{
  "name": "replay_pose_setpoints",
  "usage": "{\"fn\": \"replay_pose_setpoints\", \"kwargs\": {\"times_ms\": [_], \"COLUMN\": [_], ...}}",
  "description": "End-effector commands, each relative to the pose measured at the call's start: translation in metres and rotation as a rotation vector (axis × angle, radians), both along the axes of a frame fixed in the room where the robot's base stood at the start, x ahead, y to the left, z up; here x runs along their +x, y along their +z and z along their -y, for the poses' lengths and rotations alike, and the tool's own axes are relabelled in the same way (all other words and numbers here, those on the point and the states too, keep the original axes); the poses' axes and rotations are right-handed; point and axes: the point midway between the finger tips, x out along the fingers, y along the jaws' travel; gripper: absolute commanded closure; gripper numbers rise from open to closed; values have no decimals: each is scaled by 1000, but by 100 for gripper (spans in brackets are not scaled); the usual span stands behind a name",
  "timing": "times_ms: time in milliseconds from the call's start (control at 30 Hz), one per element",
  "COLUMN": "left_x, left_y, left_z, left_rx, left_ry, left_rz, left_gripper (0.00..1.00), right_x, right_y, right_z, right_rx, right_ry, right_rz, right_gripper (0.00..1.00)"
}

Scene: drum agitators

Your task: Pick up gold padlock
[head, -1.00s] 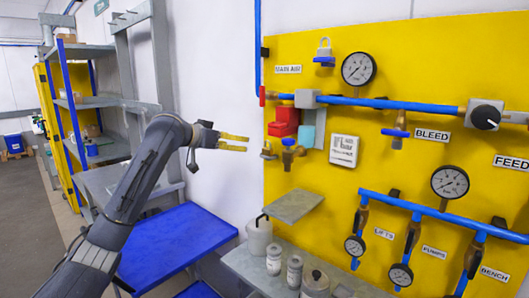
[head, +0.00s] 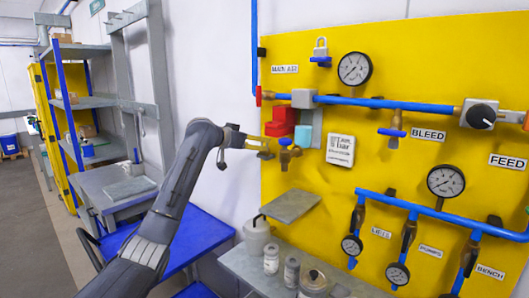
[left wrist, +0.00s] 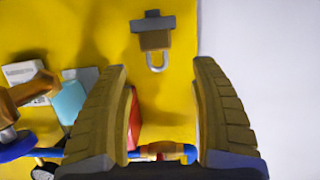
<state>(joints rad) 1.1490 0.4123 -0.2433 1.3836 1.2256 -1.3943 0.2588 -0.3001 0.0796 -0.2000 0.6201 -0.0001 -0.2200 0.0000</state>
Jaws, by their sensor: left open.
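The gold padlock (left wrist: 155,40) shows in the left wrist view against the yellow panel, between and beyond my fingertips, with its silver shackle pointing down in the picture and a grey bracket at its other end. In the head view the padlock (head: 265,155) is small at the panel's left edge, just by the fingertips and partly hidden. My left gripper (head: 268,144) is open and empty in front of it; in the left wrist view its two ridged fingers (left wrist: 160,90) are wide apart. A gap seems to remain between fingertips and padlock. My right gripper is not in view.
A brass valve (head: 287,152) with a blue handle sits just right of the padlock. Red boxes (head: 283,122) and a teal block (head: 303,136) are above it. A grey shelf (head: 290,205) juts out below. White wall is left.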

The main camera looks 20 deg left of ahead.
Motion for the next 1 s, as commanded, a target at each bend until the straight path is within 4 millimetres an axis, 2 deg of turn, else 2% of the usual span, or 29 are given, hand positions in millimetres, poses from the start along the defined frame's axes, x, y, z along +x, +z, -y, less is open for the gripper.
{"fn": "replay_pose_setpoints", "kwargs": {"times_ms": [167, 533, 933, 1000], "left_x": [6, 40, 45, 45], "left_y": [-3, -17, -18, -18], "left_z": [5, 22, 23, 23], "left_rx": [-1, -2, 1, 1], "left_ry": [-3, 0, 0, 0], "left_rz": [0, -1, 0, 0], "left_gripper": [36, 36, 36, 44], "right_x": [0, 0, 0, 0], "right_y": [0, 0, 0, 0], "right_z": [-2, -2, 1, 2], "right_rx": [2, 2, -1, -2], "right_ry": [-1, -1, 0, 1], "right_rz": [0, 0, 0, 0], "right_gripper": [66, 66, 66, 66]}}
